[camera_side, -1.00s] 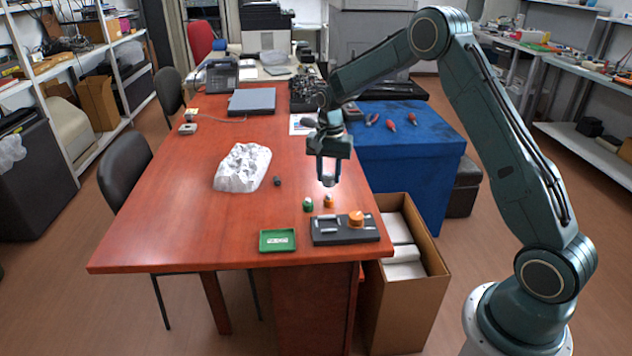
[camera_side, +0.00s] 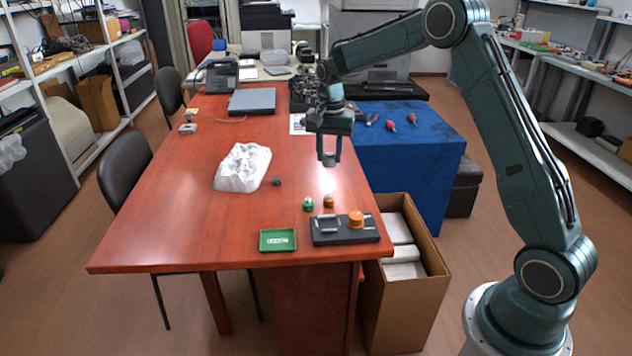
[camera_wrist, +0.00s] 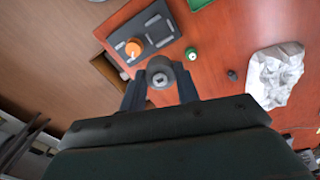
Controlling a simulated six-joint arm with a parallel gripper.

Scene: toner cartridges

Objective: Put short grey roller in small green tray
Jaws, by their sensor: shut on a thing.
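My gripper (camera_side: 329,162) is above the red-brown desk, behind the small orange-topped and green-topped pieces. In the wrist view my gripper (camera_wrist: 160,84) is shut on a short grey roller (camera_wrist: 160,71), seen end-on with a dark centre between the fingertips. The roller is clear of the desk; its length is hard to judge from this angle. The small green tray (camera_side: 277,248) lies flat near the desk's front edge, in front and to the left of my gripper. It has white markings inside. Only a corner of the tray (camera_wrist: 198,2) shows at the top of the wrist view.
A dark holder (camera_side: 345,238) with grey parts and an orange knob (camera_side: 356,218) sits right of the tray. A green-topped piece (camera_side: 308,205), an orange-topped piece (camera_side: 328,202) and a dark small piece (camera_side: 277,181) stand nearby. Crumpled white material (camera_side: 242,168) lies left.

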